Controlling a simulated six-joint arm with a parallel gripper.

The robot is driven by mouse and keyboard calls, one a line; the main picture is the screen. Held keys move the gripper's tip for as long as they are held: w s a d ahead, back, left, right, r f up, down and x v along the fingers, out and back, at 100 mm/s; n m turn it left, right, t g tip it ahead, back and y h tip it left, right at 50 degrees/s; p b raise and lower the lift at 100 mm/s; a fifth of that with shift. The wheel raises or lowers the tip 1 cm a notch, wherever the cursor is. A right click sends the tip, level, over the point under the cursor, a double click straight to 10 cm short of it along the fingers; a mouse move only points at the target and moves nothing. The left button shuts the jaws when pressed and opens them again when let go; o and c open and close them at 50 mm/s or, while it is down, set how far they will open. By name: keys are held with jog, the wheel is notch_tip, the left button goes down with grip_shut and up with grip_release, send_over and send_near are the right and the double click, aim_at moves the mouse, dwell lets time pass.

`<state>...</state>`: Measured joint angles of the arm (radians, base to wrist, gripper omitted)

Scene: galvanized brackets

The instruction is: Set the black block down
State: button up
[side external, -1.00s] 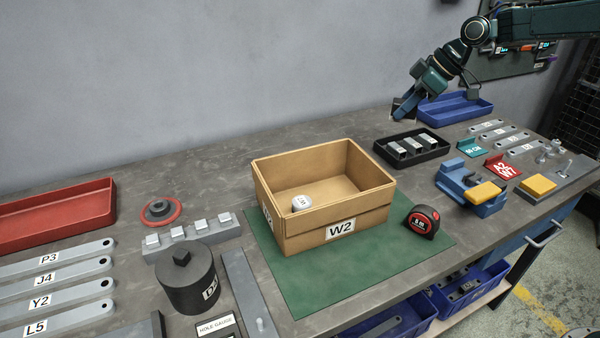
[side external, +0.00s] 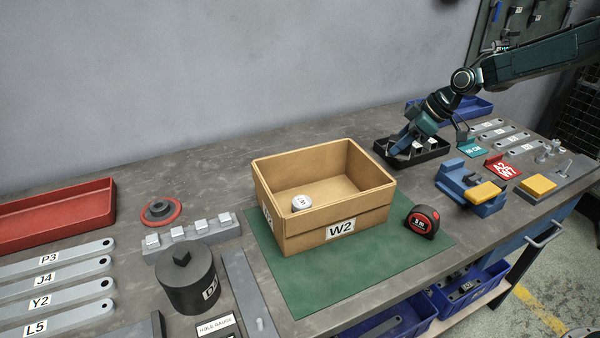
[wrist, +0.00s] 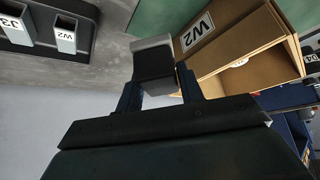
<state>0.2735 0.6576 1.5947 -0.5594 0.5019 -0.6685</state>
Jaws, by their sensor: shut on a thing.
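My gripper (side external: 401,144) is low over the left part of a black tray (side external: 438,153) in the side view. In the wrist view my gripper (wrist: 160,84) has its two blue fingers shut on the black block (wrist: 154,66), which has a light grey end. The fingers hide part of the block, and in the side view I cannot make it out clearly. Whether its underside touches anything cannot be told. Grey labelled blocks sit in the tray, which also shows in the wrist view (wrist: 98,14).
An open cardboard box (side external: 375,197) marked W2 stands on a green mat (side external: 302,292), with a white round item inside. A tape measure (side external: 422,220) lies beside it. A blue vise (side external: 470,190) and flat brackets lie to the right. Bench between box and tray is clear.

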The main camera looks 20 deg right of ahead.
notch_tip(320, 180, down, 6)
jog(key=shift+r, duration=0.15)
jog(key=shift+f, duration=2.15)
jog(key=shift+f, duration=0.1)
jog(key=o, duration=1)
jog(key=v, duration=1.2)
